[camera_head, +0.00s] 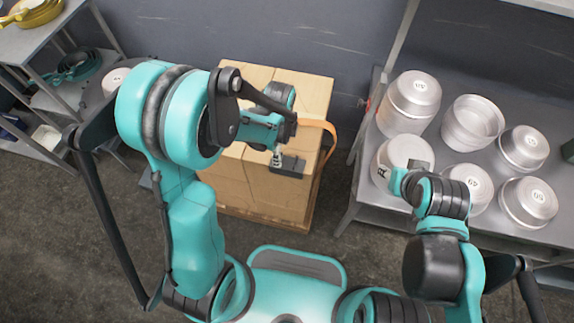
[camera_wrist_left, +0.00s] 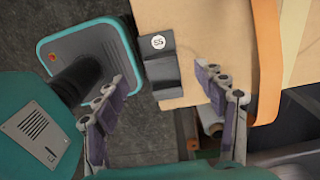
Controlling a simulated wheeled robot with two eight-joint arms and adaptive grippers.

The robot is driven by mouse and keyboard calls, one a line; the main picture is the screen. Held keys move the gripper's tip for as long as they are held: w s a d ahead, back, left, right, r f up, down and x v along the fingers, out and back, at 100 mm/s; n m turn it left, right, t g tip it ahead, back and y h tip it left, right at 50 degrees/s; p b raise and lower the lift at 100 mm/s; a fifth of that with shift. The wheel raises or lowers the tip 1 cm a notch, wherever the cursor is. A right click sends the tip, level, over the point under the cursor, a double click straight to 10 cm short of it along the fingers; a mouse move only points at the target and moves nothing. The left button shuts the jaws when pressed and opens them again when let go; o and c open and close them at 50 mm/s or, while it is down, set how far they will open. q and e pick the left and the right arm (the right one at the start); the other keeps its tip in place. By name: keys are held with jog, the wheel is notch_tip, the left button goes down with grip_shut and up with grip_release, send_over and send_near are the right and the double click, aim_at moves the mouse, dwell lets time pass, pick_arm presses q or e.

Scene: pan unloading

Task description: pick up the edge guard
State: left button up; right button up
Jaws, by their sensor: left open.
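The edge guard (camera_head: 290,166) is a dark grey angled piece on the front top edge of the stacked cartons (camera_head: 262,190). In the left wrist view the edge guard (camera_wrist_left: 161,68) carries a round white label and lies over the carton's edge. My left gripper (camera_head: 277,157) is at the guard in the head view, partly hiding it. In the wrist view my left gripper (camera_wrist_left: 166,88) is open, its fingers apart on either side of the guard, with gaps on both sides. My right gripper (camera_head: 408,180) is by the pans; its fingers are not clear.
An orange strap (camera_head: 322,125) loops at the cartons' right side, close to the left gripper; it also shows in the wrist view (camera_wrist_left: 267,60). A metal table (camera_head: 362,190) with several numbered pans (camera_head: 472,123) stands right. A shelf (camera_head: 30,45) stands far left.

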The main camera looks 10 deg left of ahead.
aim_at(288, 165)
pick_arm(q)
notch_tip(288, 165, down, 6)
jog(key=b, duration=0.2)
jog(key=shift+a+r+b, duration=0.15)
jog(key=shift+r+b, duration=0.1)
jog(key=shift+b, duration=0.15)
jog(key=shift+c, duration=0.9)
jog(key=c, duration=1.2)
